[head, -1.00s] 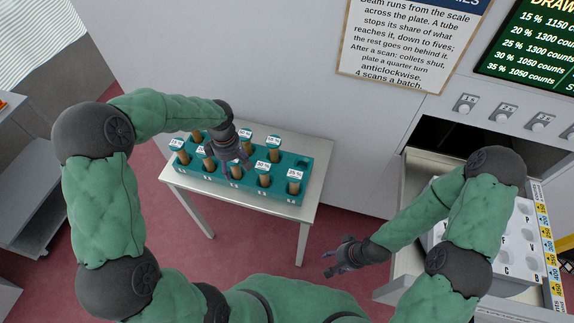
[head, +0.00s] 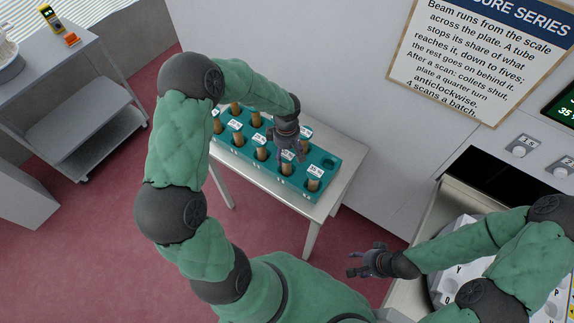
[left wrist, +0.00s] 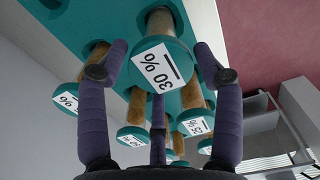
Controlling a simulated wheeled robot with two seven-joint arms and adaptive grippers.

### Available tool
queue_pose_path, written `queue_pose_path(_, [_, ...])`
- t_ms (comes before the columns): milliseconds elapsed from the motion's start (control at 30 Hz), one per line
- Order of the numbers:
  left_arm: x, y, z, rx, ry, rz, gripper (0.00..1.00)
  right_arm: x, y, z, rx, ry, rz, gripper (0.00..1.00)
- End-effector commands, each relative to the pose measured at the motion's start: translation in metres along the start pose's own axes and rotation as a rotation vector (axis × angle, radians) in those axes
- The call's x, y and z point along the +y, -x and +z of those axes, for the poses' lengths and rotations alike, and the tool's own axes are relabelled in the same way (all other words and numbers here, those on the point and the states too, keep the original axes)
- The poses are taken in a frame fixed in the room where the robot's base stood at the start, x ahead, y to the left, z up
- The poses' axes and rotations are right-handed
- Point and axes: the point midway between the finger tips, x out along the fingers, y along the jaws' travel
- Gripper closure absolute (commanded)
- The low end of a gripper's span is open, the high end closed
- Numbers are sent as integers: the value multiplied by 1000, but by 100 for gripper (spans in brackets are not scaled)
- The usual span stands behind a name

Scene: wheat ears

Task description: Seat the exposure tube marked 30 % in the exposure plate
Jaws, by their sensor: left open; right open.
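The tube marked 30 % (left wrist: 162,65) shows its white-labelled top large in the left wrist view and stands in the teal rack (head: 228,149). My left gripper (head: 290,155) is over the right part of the rack. In the left wrist view its open fingers (left wrist: 158,78) spread around the 30 % top, with no clear contact. In the head view the hand hides part of the tubes there. My right gripper (head: 362,262) is open and empty, left of the drawer. The white exposure plate (head: 452,285) lies in the drawer at right, partly hidden by my right arm.
Several other labelled tubes (head: 314,182) stand close around in the rack. An empty hole (head: 327,161) shows at its right end. The rack sits on a small white table (head: 328,198). A grey trolley (head: 75,110) stands at left. The red floor between is clear.

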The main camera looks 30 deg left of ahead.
Motion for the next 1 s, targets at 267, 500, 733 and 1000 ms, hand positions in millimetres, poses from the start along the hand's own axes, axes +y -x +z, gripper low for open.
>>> queue_pose_path(267, [-3, -39, 3, -1, -1, -3, 33, 1, -2, 0, 0, 0, 0, 46])
queue_pose_path(500, [-3, -44, 2, -1, -1, 0, 33, 1, -2, 0, 0, 0, 0, 46])
queue_pose_path(733, [-3, -44, 3, -1, -1, -1, 84, 1, -2, 0, 0, 0, 0, 46])
queue_pose_path(1000, [-2, -44, 2, -1, -1, 0, 87, 1, -2, 0, 0, 0, 0, 46])
